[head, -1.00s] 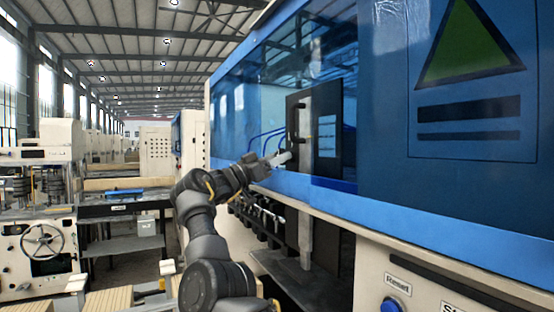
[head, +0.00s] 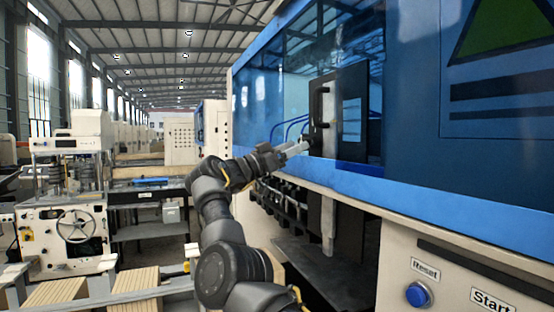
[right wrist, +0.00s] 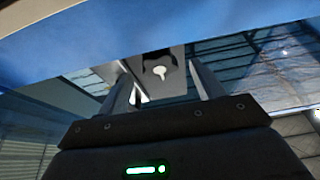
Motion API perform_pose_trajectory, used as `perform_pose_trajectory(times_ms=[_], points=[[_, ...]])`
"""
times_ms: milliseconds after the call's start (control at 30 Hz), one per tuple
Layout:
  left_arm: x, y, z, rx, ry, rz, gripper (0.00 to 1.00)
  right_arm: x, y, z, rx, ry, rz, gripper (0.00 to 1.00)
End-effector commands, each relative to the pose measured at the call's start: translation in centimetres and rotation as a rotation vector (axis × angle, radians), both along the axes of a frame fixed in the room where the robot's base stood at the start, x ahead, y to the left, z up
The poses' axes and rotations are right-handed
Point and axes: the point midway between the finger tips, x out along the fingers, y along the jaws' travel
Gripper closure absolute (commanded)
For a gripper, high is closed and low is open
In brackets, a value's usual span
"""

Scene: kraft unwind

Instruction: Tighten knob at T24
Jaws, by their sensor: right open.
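My right gripper (head: 300,147) reaches from the lower left to the left edge of a black upright panel (head: 352,120) on the blue machine. In the right wrist view, the right gripper (right wrist: 160,73) has its two fingers apart, with nothing seen held. Between the fingers, farther off, a dark knob-like part (right wrist: 149,69) with a pale centre shows on a light surface. I cannot read a T24 label in either view, nor tell whether the fingers touch that part. My left gripper is not in view.
The machine's blue front (head: 455,195) runs along the right, with a blue Reset button (head: 418,294) below. A dark ledge (head: 318,268) juts out under the panel. A cream machine with a handwheel (head: 76,226) stands at the left.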

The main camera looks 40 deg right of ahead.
Motion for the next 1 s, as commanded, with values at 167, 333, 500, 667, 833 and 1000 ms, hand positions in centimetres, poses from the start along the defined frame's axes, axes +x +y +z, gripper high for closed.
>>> perform_pose_trajectory(times_ms=[167, 333, 500, 667, 833, 1000], points=[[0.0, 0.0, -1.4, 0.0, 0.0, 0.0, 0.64, 1.2, 3.4, -1.7, 0.002, -0.001, 0.006, 0.33], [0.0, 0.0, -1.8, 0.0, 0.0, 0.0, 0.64, 1.9, 5.8, -2.6, 0.001, -0.001, 0.004, 0.33], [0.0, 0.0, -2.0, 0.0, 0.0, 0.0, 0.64, 2.3, 6.9, -2.9, -0.001, -0.002, 0.003, 0.33], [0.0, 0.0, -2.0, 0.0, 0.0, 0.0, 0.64, 2.3, 7.1, -3.0, -0.001, -0.001, 0.002, 0.33], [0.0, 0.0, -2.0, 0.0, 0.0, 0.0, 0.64, 2.3, 7.1, -3.0, -0.001, -0.001, 0.002, 0.33], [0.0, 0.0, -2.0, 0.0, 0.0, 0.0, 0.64, 2.3, 7.0, -3.0, -0.001, -0.001, 0.002, 0.33]])
